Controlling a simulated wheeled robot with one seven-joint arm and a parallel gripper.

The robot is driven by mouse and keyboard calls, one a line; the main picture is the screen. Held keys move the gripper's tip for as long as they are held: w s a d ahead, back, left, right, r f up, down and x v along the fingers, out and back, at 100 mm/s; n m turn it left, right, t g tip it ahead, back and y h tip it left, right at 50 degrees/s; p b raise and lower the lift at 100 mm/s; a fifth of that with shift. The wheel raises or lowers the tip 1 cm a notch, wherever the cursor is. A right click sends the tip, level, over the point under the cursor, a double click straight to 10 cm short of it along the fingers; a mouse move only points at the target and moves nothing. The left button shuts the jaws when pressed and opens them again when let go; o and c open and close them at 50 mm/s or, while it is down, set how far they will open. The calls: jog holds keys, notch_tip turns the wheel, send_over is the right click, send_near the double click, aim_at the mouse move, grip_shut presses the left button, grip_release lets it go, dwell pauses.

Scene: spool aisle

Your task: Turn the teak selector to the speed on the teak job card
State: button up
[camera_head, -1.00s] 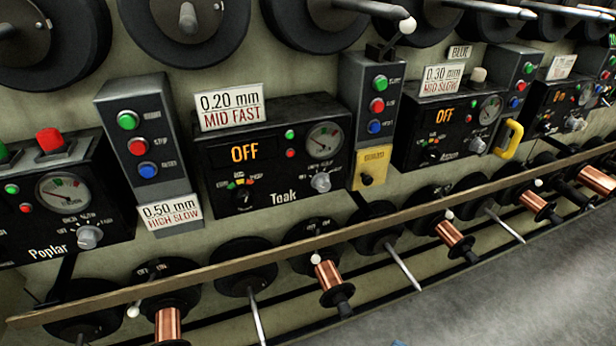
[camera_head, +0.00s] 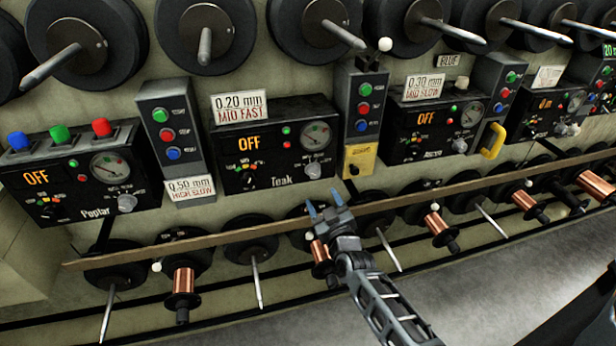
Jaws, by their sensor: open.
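The Teak unit (camera_head: 222,158) is a black wall box with a lit OFF display, a gauge and small lamps. A grey pointer knob (camera_head: 313,171) sits at its lower right, with printed labels around it too small to read. A smaller black dial (camera_head: 248,180) with coloured marks sits at its lower left. A card (camera_head: 240,107) reading 0.20 mm MID FAST stands on the unit's top left. My gripper (camera_head: 323,202) is open and empty, its blue-tipped fingers pointing up. In the picture it is just below the grey knob, apparently without contact.
A second card (camera_head: 190,188) reading 0.50 mm HIGH SLOW hangs under the left button box (camera_head: 174,130). The Poplar unit (camera_head: 80,190) is at left. A wooden rail (camera_head: 225,238) and copper spools (camera_head: 183,280) run below.

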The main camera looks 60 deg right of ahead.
aim_at(316, 176)
jog(key=shift+h, duration=0.3)
jog(key=shift+s+d+r+b+x, duration=0.1)
jog(key=shift+b+x, duration=0.05)
jog(key=shift+x, duration=1.5)
jog(key=shift+s+d+r+b+x, duration=0.1)
jog(key=shift+s+b+x, duration=0.1)
jog(key=shift+x, duration=1.4)
jog(key=shift+s+d+r+b+x, duration=0.1)
jog(key=shift+b+x, duration=0.05)
jog(key=shift+x, duration=1.5)
jog(key=shift+c, duration=0.4)
jog(key=c, duration=1)
